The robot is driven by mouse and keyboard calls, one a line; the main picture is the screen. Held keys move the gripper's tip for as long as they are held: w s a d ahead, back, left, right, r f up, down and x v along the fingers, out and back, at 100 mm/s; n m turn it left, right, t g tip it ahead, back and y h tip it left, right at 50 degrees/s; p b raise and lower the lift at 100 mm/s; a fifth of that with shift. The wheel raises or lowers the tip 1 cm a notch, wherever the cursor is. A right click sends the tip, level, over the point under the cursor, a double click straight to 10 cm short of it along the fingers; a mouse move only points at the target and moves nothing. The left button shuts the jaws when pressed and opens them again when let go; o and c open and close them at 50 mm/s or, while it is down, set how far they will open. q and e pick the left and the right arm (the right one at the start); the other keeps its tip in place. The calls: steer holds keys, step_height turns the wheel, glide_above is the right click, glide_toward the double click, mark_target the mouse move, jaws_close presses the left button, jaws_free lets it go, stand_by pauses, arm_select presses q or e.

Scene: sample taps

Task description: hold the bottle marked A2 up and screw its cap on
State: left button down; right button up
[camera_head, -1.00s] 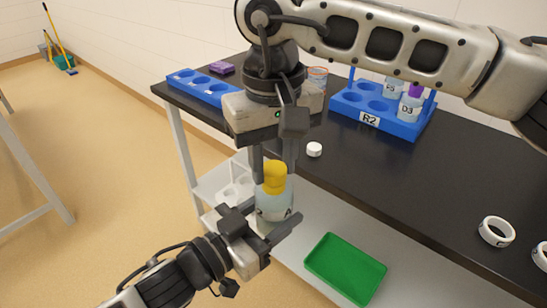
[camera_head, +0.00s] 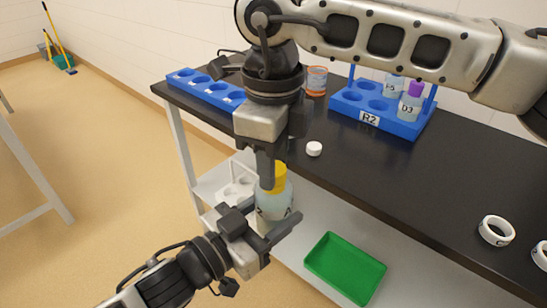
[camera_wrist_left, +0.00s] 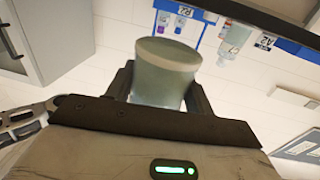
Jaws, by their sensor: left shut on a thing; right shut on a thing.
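The bottle (camera_head: 274,202) is pale and translucent with a yellow cap (camera_head: 279,177) on its top. Its marking is only partly visible in the head view, so I cannot read it in full. My left gripper (camera_head: 268,226) is shut around the bottle's body and holds it upright in front of the table. The bottle's base also shows between the fingers in the left wrist view (camera_wrist_left: 165,72). My right gripper (camera_head: 268,178) comes down from above and is shut on the yellow cap, hiding part of it. Whether the cap is fully seated cannot be told.
The black table (camera_head: 400,185) carries a blue rack marked R2 (camera_head: 369,119) with bottles, another blue rack (camera_head: 205,88), an orange-rimmed container (camera_head: 316,82) and a white cap (camera_head: 314,149). White rings (camera_head: 497,231) lie at right. A green tray (camera_head: 345,268) sits below on the lower shelf.

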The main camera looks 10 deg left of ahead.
steer(key=m, duration=1.5)
steer(key=shift+m, duration=0.3)
steer(key=m, duration=0.6)
steer(key=shift+m, duration=0.4)
steer(key=o, duration=1.1)
steer(key=shift+o, duration=0.2)
step_height(320, 180, up, 12)
steer(key=shift+a+f, duration=0.1)
